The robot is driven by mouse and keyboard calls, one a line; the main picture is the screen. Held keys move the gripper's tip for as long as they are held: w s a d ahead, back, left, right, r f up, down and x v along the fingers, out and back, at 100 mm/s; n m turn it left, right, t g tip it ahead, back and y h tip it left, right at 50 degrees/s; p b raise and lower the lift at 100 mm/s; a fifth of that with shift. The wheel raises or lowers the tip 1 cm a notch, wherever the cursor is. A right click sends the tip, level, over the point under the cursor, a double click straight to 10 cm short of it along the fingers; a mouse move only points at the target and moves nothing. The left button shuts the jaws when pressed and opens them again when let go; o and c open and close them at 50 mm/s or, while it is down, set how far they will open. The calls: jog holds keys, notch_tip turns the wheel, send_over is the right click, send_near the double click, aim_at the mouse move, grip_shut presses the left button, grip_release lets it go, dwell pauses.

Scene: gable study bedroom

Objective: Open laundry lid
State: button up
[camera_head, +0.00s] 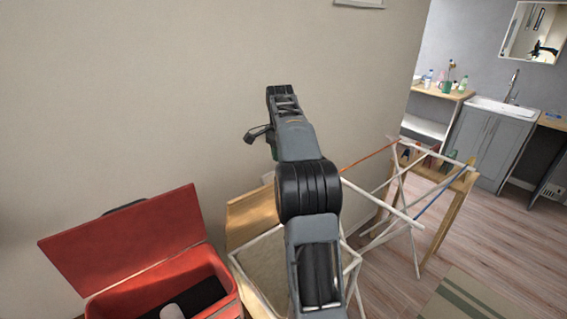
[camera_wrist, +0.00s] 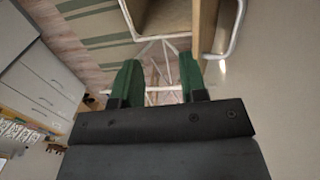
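A white-framed bin with a beige inside (camera_head: 268,262) stands below my arm, partly hidden by it. A light wooden panel (camera_head: 250,212) rises at its back; I cannot tell for sure whether it is the laundry lid. In the wrist view, the beige bin (camera_wrist: 166,18) and a wooden edge (camera_wrist: 205,22) show beyond the fingers. Left of the bin is a red box (camera_head: 225,303) with its red lid (camera_head: 130,240) raised and tilted back. My gripper (camera_wrist: 160,82) has its green fingers apart with nothing between them. In the head view it is high near the wall, largely hidden by my arm.
A drying rack (camera_head: 400,215) with white, red and blue bars stands right of the bin. A sink cabinet (camera_head: 485,140) is at the back right. The wall is close behind the bin. Wooden floor (camera_head: 385,285) is clear at the lower right, near a striped rug (camera_head: 465,300).

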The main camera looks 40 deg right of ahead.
jog(key=shift+s+a+r, duration=0.25)
jog(key=shift+s+r, duration=0.05)
jog(key=shift+s, duration=0.25)
dwell(0.4)
notch_tip(320, 180, down, 6)
jog(key=a+n, duration=0.2)
jog(key=n, duration=0.4)
jog(key=s+a+f+n+t, duration=0.2)
jog(key=s+a+n, duration=0.4)
jog(key=s+a, duration=0.3)
jog(key=s+a+f+n+t, duration=0.2)
jog(key=s+a+n, duration=0.4)
jog(key=a, duration=0.8)
jog(key=s, duration=0.3)
jog(key=shift+s+f+t, duration=0.2)
jog(key=shift+s+t, duration=0.1)
jog(key=shift+s, duration=0.1)
jog(key=shift+a, duration=0.1)
